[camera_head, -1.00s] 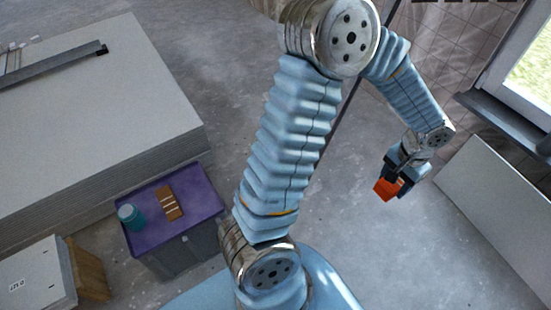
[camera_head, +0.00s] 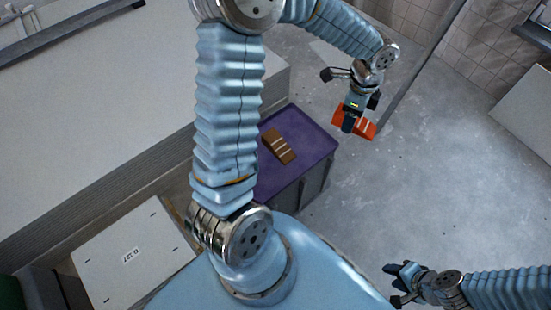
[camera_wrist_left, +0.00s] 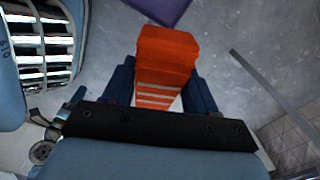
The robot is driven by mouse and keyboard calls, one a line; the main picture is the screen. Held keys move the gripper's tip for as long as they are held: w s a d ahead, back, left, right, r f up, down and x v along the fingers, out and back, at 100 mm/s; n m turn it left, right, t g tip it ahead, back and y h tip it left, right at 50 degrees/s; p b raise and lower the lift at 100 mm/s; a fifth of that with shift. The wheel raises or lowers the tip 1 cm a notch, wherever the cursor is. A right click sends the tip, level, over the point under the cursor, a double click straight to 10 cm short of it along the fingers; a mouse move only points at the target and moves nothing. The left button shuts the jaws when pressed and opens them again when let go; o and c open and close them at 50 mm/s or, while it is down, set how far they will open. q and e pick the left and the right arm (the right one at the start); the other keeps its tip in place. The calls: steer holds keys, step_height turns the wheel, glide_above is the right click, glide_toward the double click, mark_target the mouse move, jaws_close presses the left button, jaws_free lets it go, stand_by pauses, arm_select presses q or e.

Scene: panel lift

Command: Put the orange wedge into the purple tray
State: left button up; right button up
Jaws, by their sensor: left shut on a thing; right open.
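The orange wedge (camera_head: 367,129) is held by my left gripper (camera_head: 352,121), up in the air to the right of the purple tray (camera_head: 312,137). In the left wrist view the orange wedge (camera_wrist_left: 166,50) sits between the two blue fingers, with pale stripes on its near part. The purple tray is a flat top on a grey bin, and its left part is hidden behind my arm. A corner of the purple tray (camera_wrist_left: 162,9) shows at the top of the wrist view. My right gripper (camera_head: 394,284) is open and empty at the lower right.
A brown striped block (camera_head: 279,147) lies on the purple tray. A large stack of grey panels (camera_head: 105,110) stands at the left. A pale labelled box (camera_head: 133,250) is at the lower left. A dark pole (camera_head: 425,70) rises beyond my left gripper. The floor at right is clear.

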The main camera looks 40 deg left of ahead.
arm_select(q)
steer(key=m, duration=0.1)
steer(key=f+m, duration=0.1)
steer(key=m+b, duration=0.1)
steer(key=shift+w+a+f, duration=0.25)
steer(key=shift+a, duration=0.1)
steer(key=shift+a+f+m, duration=0.1)
steer(key=shift+a+m, duration=0.15)
steer(key=shift+m, duration=0.25)
steer(key=s+a+f+b, duration=0.2)
steer(key=a+f, duration=0.2)
steer(key=a, duration=0.4)
steer(key=b, duration=0.1)
glide_toward(299, 132)
steer(key=shift+w+d+f, duration=0.2)
steer(key=shift+d+f, duration=0.55)
steer(key=shift+d, duration=0.05)
steer(key=shift+s+a+f+b, duration=0.2)
steer(key=shift+a+f+b, duration=0.15)
steer(key=shift+a+f, duration=0.35)
steer(key=shift+a+f+b, duration=0.1)
steer(key=shift+f+b, duration=0.35)
steer(key=shift+f, duration=1.25)
arm_select(e)
step_height(299, 132, down, 7)
steer(key=shift+w+r, duration=0.15)
steer(key=shift+w, duration=0.05)
steer(key=shift+d, duration=0.1)
